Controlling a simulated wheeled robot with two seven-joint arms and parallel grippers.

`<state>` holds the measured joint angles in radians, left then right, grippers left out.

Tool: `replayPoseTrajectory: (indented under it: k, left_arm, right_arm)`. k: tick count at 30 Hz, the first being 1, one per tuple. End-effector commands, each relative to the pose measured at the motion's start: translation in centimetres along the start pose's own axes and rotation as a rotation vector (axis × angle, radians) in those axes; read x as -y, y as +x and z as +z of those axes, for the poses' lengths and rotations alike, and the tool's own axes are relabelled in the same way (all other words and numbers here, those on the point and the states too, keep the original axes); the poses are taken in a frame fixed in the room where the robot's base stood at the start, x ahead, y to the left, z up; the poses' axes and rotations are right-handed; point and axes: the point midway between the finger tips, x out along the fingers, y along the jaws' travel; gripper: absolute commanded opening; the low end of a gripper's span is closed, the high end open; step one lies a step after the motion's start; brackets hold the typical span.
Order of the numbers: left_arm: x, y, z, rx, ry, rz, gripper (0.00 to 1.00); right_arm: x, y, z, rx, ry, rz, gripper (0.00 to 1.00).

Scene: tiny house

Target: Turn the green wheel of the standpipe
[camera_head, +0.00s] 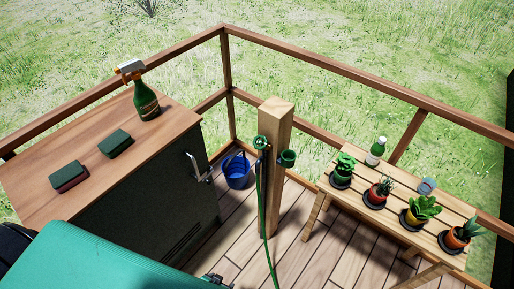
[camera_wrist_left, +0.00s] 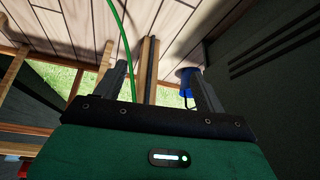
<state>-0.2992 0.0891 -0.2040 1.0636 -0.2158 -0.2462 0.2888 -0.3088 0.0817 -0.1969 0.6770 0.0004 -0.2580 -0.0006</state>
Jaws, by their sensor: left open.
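The green wheel (camera_head: 260,142) sits at the top of the standpipe, on the left face of a square wooden post (camera_head: 277,170). A green hose (camera_head: 268,240) hangs down from below it. In the head view my left gripper (camera_head: 217,280) shows only as a dark piece at the bottom edge, below and left of the wheel and apart from it. In the left wrist view its two fingers (camera_wrist_left: 158,72) are spread with nothing held between them. The hose (camera_wrist_left: 124,38) runs past them there; I cannot make out the wheel. My right gripper is not in view.
A dark cabinet (camera_head: 150,190) with a wooden top, green spray bottle (camera_head: 146,102) and sponges (camera_head: 115,143) stands left. A slatted bench (camera_head: 395,232) with several potted plants stands right. Railings enclose the deck.

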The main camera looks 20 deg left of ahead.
Motion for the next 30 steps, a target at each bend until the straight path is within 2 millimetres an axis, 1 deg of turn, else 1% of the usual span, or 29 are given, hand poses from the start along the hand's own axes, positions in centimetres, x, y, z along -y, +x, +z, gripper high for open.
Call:
replayPoseTrajectory:
  k: [1,2,3,5,6,8,9,11,12,14,15,17,18,21,22,25,27,30]
  left_arm:
    - [-0.1,0.4,-4.2,-0.087,-0.015,-0.004,0.72]
    - [-0.1,0.1,-6.6,-0.134,-0.027,-0.006,0.72]
    - [-0.1,-0.6,-9.7,-0.197,-0.041,-0.008,0.72]
    - [-0.1,-1.9,-14.3,-0.293,-0.064,-0.010,0.72]
    - [-0.1,-3.0,-17.3,-0.357,-0.080,-0.010,0.72]
    - [-0.1,-5.1,-21.5,-0.453,-0.106,-0.008,0.72]
    - [-0.1,-6.7,-24.2,-0.517,-0.124,-0.006,0.72]
    - [0.0,-9.5,-27.9,-0.613,-0.150,-0.002,0.72]
    - [0.0,-11.5,-30.1,-0.675,-0.167,0.002,0.72]
    - [0.1,-14.5,-33.0,-0.762,-0.194,0.010,0.72]
    - [0.2,-16.6,-34.6,-0.816,-0.209,0.016,0.72]
    - [0.3,-19.3,-36.5,-0.887,-0.231,0.024,0.72]
    - [0.4,-21.0,-37.5,-0.928,-0.243,0.029,0.72]
    - [0.6,-24.3,-39.2,-1.003,-0.267,0.041,0.72]
    - [0.6,-25.0,-39.6,-1.019,-0.273,0.044,0.72]
    - [0.7,-26.5,-40.3,-1.051,-0.283,0.049,0.72]
    - [0.8,-26.8,-40.7,-1.059,-0.286,0.051,0.72]
    - [0.9,-26.5,-41.6,-1.061,-0.286,0.051,0.72]
  right_arm:
    - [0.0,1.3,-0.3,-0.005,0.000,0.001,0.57]
    - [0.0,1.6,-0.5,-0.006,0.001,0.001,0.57]
    - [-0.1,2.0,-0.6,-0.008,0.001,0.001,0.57]
    - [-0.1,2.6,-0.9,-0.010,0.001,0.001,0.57]
    - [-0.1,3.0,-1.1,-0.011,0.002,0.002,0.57]
    - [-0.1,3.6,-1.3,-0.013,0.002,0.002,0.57]
    - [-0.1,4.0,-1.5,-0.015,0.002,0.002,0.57]
    - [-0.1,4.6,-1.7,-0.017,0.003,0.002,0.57]
    - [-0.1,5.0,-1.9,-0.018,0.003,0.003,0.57]
    - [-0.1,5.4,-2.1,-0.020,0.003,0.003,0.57]
    - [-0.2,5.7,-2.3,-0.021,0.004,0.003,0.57]
    - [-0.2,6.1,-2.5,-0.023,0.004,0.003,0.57]
    - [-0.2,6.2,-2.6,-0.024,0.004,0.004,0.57]
    - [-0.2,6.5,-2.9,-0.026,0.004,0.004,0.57]
    - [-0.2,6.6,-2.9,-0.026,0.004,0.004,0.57]
    - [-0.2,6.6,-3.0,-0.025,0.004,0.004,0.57]
    - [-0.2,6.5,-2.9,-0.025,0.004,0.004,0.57]
    - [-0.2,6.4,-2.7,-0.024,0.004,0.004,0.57]
